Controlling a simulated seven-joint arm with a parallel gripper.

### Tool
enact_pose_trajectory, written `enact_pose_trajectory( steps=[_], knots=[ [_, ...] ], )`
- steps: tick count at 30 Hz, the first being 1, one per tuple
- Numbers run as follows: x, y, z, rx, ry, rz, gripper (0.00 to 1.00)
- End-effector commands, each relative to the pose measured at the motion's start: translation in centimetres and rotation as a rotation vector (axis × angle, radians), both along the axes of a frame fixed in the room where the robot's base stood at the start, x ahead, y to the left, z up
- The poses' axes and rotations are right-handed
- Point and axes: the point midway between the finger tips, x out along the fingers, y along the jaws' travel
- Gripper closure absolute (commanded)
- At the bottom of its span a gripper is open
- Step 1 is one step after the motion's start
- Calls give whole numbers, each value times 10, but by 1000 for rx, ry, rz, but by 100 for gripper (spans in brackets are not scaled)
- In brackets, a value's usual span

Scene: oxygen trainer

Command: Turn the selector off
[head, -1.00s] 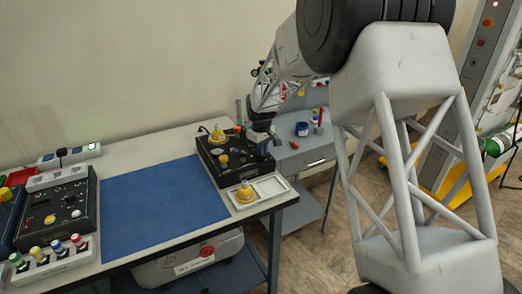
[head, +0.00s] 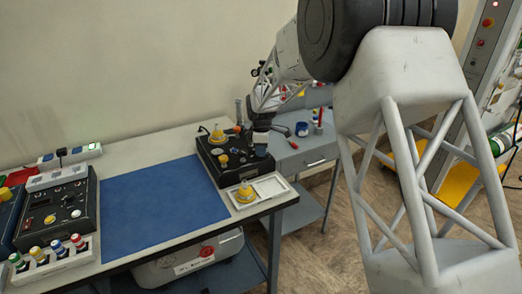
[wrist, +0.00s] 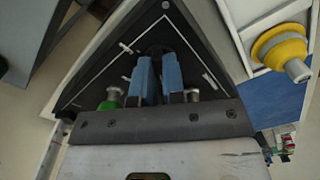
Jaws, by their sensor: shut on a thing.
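The black trainer box (head: 234,176) stands at the right end of the workbench, and its dark panel (wrist: 95,85) fills the middle of the wrist view. My gripper (wrist: 157,62) is over the panel, its two blue fingers shut on a small dark knob (wrist: 155,47), which looks like the selector. The fingers cover much of the knob, so I cannot read its setting. In the head view my gripper (head: 261,150) is at the right side of the box and hides the knob.
A yellow fitting (head: 245,192) stands in a white tray (head: 271,187) in front of the box; the fitting shows at upper right in the wrist view (wrist: 278,48). Another yellow part (head: 223,160) is on the box. A blue mat (head: 155,208) lies clear to the left.

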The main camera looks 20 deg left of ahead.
Motion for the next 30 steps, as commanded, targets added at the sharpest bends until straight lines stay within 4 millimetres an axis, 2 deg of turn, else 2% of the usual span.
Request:
enact_pose_trajectory(
  steps=[14,15,20,30],
  knots=[
    [0,0,0,0,1,23,100],
    [0,0,0,0,1,23,87],
    [0,0,0,0,0,22,64],
    [0,0,2,0,0,22,64]
  ],
)
